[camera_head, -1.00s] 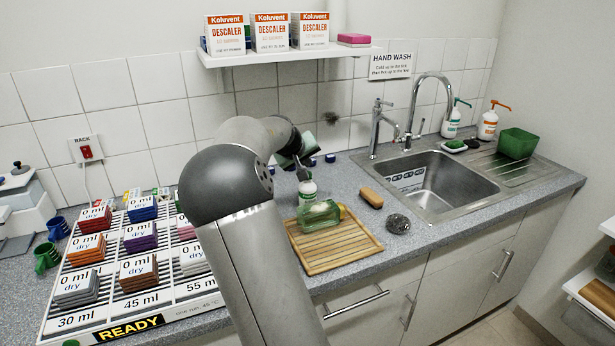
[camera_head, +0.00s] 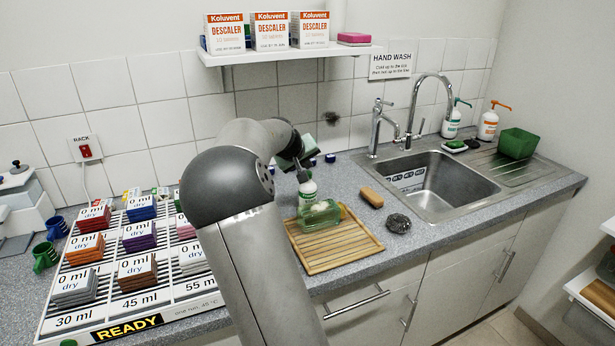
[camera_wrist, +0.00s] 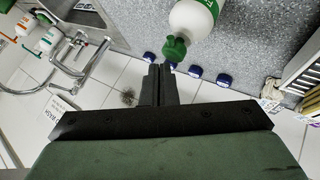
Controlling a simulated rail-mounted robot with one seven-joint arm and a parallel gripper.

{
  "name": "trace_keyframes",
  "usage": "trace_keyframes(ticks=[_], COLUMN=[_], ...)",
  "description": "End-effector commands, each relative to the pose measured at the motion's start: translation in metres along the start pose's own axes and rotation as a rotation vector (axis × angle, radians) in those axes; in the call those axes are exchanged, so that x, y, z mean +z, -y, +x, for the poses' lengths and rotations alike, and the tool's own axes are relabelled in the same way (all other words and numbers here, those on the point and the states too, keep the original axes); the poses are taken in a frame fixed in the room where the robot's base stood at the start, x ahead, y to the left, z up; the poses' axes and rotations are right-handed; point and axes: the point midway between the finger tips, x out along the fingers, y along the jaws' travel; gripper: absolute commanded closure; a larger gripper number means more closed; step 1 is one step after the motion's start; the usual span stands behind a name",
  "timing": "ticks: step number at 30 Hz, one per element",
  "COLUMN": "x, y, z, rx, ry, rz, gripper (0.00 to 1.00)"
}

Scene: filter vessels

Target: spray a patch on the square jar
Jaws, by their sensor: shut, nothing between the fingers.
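The square jar (camera_head: 320,219), of clear green glass, lies on a slatted wooden board by the sink. A white bottle with a green label (camera_head: 308,189) stands right behind it and partly overlaps it in the head view. In the wrist view the bottle (camera_wrist: 190,18) shows its green cap (camera_wrist: 174,50) close to my fingertips. My gripper (camera_wrist: 158,70) is shut and empty, beside the cap; I cannot tell whether they touch. In the head view my gripper (camera_head: 301,172) is just above the bottle. I cannot make out the jar in the wrist view.
The wooden board (camera_head: 345,250) is bare at its front. A tan brush (camera_head: 371,197) and a steel scourer (camera_head: 398,223) lie to its right, before the sink (camera_head: 440,180). Small blue caps (camera_wrist: 195,71) lie near the wall. A rack of coloured stacks (camera_head: 139,237) is left.

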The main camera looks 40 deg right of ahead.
Motion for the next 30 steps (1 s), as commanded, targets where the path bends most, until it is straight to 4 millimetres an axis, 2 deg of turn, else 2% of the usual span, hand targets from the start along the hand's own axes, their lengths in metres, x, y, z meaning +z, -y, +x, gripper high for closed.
trace_keyframes(ticks=[30], x=[0.0061], y=[0.006], z=[0.0082], rx=[0.0], ry=[0.001], rz=[0.0], gripper=[1.0])
